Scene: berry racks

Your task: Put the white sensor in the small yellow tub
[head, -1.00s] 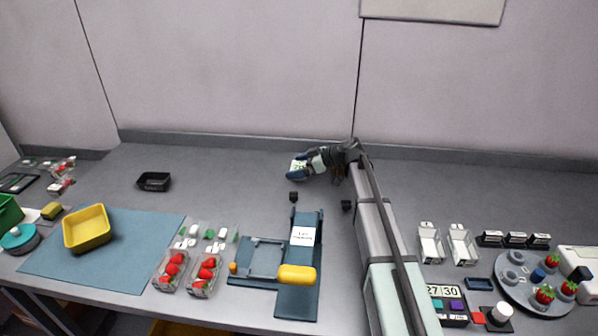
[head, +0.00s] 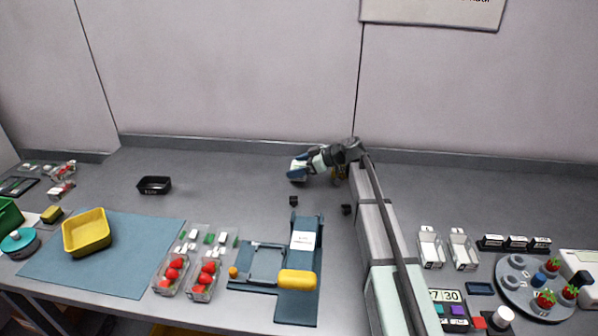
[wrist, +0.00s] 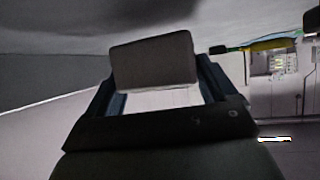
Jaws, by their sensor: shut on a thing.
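My gripper (head: 298,169), with blue fingers, is at the back middle of the table, at the end of my outstretched arm. It is shut on a small pale boxy thing that looks like the white sensor (head: 299,163). In the wrist view this sensor (wrist: 153,62) shows as a grey, shaded block with rounded corners between the two fingers. Its face cannot be read. The yellow tub (head: 88,244) stands on the blue mat at the left, far from my gripper, and looks empty.
A black tray (head: 154,185) stands at the back left. Clear punnets of strawberries (head: 203,281) and a blue fixture with a yellow handle (head: 297,280) are at the front middle. Small black blocks (head: 294,201) lie near my gripper. The table between black tray and gripper is clear.

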